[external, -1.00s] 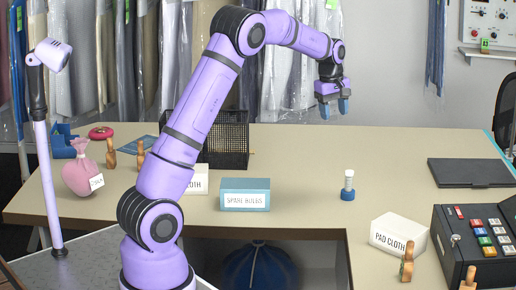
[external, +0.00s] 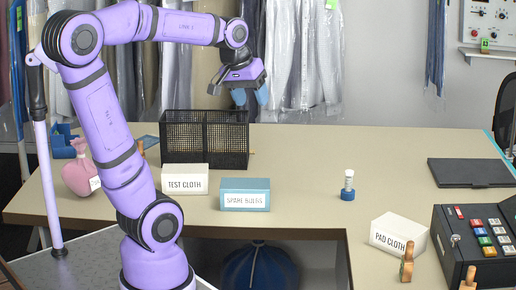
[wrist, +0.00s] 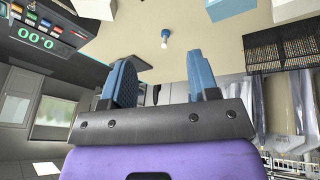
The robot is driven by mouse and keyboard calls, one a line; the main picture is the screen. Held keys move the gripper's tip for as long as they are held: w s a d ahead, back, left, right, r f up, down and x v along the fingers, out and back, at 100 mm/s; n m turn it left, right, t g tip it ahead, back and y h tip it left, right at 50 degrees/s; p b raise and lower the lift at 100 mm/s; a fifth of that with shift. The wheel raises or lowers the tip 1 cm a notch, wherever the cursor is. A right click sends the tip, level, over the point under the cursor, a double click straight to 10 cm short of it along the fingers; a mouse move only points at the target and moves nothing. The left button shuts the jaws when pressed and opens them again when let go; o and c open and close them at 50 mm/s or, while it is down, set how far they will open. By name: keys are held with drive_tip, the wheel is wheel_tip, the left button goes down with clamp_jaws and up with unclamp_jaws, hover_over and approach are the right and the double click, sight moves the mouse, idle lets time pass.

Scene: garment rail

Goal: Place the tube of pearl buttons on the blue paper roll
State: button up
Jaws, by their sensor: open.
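A small pale tube with a whitish cap (external: 348,178), which looks like the tube of pearl buttons, stands upright on a short blue round piece (external: 346,195), which looks like the blue paper roll. Both are on the bench, right of its middle. In the wrist view the pale tube (wrist: 166,45) and the blue piece (wrist: 165,33) show small, beyond the fingers. My gripper (external: 250,97) is open and empty, high above the back of the bench, well left of the tube and apart from it. Its blue fingers (wrist: 161,80) have nothing between them.
A black mesh basket (external: 205,140) stands at the back left. A TEST CLOTH box (external: 185,180) and a blue SPARE BULBS box (external: 245,194) are in front. A PAD CLOTH box (external: 398,234) and control panel (external: 480,240) are right. Bench surface around the tube is clear.

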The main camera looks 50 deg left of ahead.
drive_tip(key=s+d+f+m+t, duration=0.1)
drive_tip(key=s+f+m, duration=0.3)
drive_tip(key=s, duration=0.8)
drive_tip(key=shift+f+y, duration=0.3)
drive_tip(key=shift+w, duration=0.1)
